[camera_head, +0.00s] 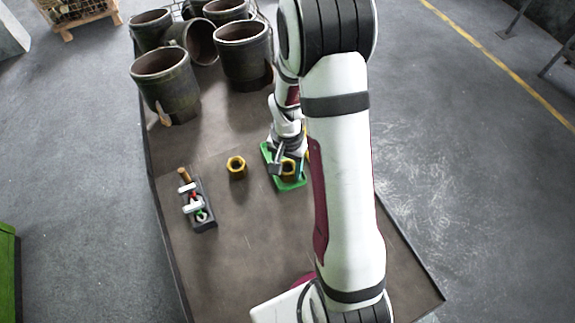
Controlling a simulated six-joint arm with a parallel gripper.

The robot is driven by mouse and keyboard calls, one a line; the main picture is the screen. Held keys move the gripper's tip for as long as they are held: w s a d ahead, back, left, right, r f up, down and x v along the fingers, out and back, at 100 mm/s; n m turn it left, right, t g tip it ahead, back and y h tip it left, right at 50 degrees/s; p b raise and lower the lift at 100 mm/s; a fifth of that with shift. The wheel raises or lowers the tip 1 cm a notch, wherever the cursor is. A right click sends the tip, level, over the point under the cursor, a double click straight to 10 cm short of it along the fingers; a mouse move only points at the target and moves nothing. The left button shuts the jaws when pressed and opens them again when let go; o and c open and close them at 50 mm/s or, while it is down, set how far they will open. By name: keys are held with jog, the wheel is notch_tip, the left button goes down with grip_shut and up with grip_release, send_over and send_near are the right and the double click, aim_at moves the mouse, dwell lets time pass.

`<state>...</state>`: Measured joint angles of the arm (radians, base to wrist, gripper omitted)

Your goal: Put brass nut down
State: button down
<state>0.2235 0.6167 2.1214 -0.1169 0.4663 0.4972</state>
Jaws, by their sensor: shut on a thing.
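My gripper (281,168) is at the green tray (294,185) near the middle of the table. It is shut on a brass nut (289,168), which sits low over the tray. I cannot tell whether this nut touches the tray. A second brass nut (237,167) lies on the bare table to the left of the gripper. My arm hides part of the tray's right side.
A dark holder (204,217) with several tools stands at the left of the table. Several large rusty metal pots (166,84) stand at the back left. The brown table top (225,265) is clear at the front left.

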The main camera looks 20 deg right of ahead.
aim_at(288, 172)
jog(key=shift+f, duration=0.15)
jog(key=c, duration=0.5)
grip_release()
notch_tip(288, 172, up, 11)
jog(key=s+a+r+n, duration=0.1)
jog(key=s+a+r, duration=0.2)
jog(key=s, duration=0.3)
jog(key=s+a+r+n+y, duration=0.1)
jog(key=s+a+r, duration=0.2)
jog(key=s, duration=0.4)
jog(key=s+a+r+n, duration=0.2)
jog(key=s+a+r, duration=0.1)
jog(key=s+a, duration=0.2)
jog(key=shift+s+r+y, duration=0.2)
jog(key=shift+s+y, duration=0.2)
jog(key=shift+s, duration=0.55)
